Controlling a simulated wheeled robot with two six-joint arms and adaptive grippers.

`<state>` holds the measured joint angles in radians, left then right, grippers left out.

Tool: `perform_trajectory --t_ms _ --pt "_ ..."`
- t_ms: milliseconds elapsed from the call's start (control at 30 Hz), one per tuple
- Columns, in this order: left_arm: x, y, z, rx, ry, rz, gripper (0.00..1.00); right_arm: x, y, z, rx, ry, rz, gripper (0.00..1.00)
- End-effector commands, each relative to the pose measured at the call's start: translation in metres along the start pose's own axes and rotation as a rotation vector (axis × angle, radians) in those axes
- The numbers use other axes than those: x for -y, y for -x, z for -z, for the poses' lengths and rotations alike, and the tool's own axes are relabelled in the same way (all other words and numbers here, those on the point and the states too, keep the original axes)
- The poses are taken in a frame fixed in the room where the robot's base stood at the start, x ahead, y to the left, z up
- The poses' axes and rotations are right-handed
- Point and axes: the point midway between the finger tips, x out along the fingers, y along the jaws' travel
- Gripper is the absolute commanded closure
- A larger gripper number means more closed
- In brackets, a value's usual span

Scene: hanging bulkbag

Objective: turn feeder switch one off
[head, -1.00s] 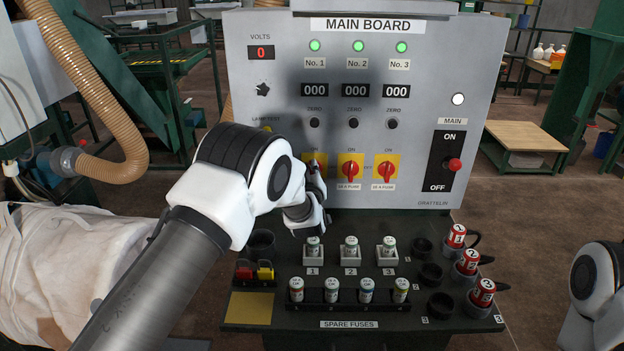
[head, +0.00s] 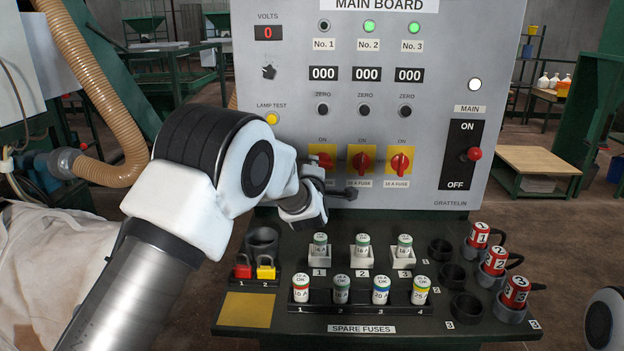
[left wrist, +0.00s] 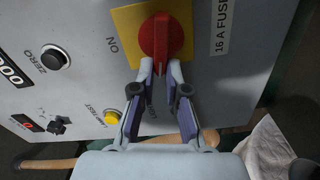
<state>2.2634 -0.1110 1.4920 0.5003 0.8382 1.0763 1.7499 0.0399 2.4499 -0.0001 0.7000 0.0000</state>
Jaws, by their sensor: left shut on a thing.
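Feeder switch one is a red knob on a yellow plate (head: 322,152) at the left of the switch row in the head view. My left gripper (head: 322,174) is at it and partly covers it. In the left wrist view, the fingers of my left gripper (left wrist: 161,70) are shut on the red knob (left wrist: 165,38). The knob lies crosswise to the ON mark (left wrist: 113,45). The No. 1 lamp (head: 324,25) is dark. My right gripper is out of view.
Switch two (head: 361,163) and switch three (head: 400,164) stand upright beside it, with green lamps above. The main switch (head: 474,154) is at the right. Fuses (head: 320,246), red and yellow padlocks (head: 254,267) and red numbered plugs (head: 495,261) stand on the ledge below.

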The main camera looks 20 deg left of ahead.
Motion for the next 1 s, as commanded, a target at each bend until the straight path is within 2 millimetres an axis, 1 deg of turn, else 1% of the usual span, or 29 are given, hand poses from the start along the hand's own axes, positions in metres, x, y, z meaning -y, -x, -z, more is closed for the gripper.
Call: perform_trajectory --t_ms 33,200,300,533,933,967,1000 --pt "0.003 -0.001 -0.002 0.001 0.032 -0.008 1.00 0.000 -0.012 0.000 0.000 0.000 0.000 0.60" --pt "0.004 -0.001 -0.002 0.001 0.136 -0.008 1.00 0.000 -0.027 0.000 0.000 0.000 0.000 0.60" --pt "0.003 -0.001 -0.001 0.001 0.179 -0.009 1.00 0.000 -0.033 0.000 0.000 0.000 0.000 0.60" --pt "0.001 -0.001 -0.001 0.001 0.231 -0.009 1.00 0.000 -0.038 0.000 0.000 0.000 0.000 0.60" --pt "-0.001 -0.001 -0.001 0.001 0.238 -0.011 1.00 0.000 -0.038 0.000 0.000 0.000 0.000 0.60" --pt "-0.001 -0.001 -0.001 0.001 0.237 -0.011 0.83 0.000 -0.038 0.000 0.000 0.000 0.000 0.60" --pt "-0.001 -0.001 -0.001 0.001 0.237 -0.011 0.69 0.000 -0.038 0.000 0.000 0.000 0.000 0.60"
